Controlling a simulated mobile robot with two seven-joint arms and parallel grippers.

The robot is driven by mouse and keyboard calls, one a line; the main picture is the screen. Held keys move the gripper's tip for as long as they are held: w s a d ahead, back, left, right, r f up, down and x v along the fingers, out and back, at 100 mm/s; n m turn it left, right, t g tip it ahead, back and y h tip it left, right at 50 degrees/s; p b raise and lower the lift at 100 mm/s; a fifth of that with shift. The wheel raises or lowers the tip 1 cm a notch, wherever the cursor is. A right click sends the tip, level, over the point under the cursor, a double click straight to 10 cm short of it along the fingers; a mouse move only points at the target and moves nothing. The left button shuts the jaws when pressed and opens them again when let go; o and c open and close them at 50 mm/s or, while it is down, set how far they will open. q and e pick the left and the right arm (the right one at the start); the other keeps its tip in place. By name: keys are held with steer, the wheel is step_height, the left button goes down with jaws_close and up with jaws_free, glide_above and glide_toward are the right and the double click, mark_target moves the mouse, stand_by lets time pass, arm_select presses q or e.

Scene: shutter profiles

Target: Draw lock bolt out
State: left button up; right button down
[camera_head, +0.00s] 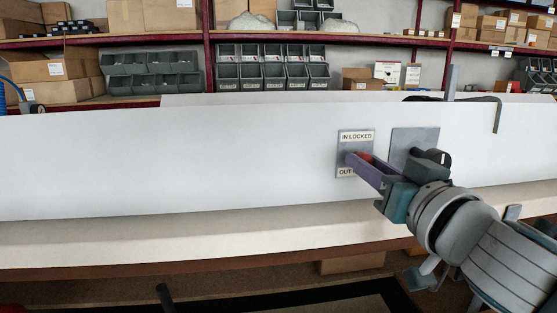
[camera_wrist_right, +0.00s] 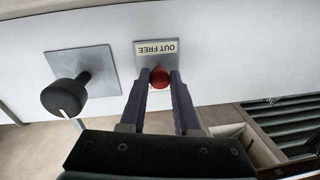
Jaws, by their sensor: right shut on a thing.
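The lock bolt has a red knob (camera_wrist_right: 159,78) in front of a grey plate on a long white panel (camera_head: 200,160). My right gripper (camera_head: 358,162) is shut on the red knob, with a finger on each side of it in the right wrist view (camera_wrist_right: 161,82). The plate (camera_head: 343,153) carries a label "IN LOCKED" (camera_head: 356,136) at its top and a label "OUT FREE" (camera_wrist_right: 156,47) at its bottom. The fingers hide most of the knob in the head view. How far the bolt stands out cannot be told. My left gripper is not in view.
A black knob (camera_wrist_right: 66,97) on a second grey plate (camera_head: 414,138) sits close beside the bolt, partly behind my right gripper in the head view. A pale bench (camera_head: 150,240) runs below the panel. Shelves with grey bins (camera_head: 270,75) and cardboard boxes stand behind.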

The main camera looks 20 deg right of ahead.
steer(key=shift+s+a+r, duration=0.1)
steer(key=shift+s+a, duration=0.1)
steer(key=shift+s, duration=0.4)
steer(key=shift+s+a, duration=0.15)
steer(key=shift+s, duration=0.4)
steer(key=c, duration=1.1)
jaws_free()
steer(key=o, duration=0.3)
steer(key=shift+s, duration=0.2)
steer(key=shift+o, duration=0.9)
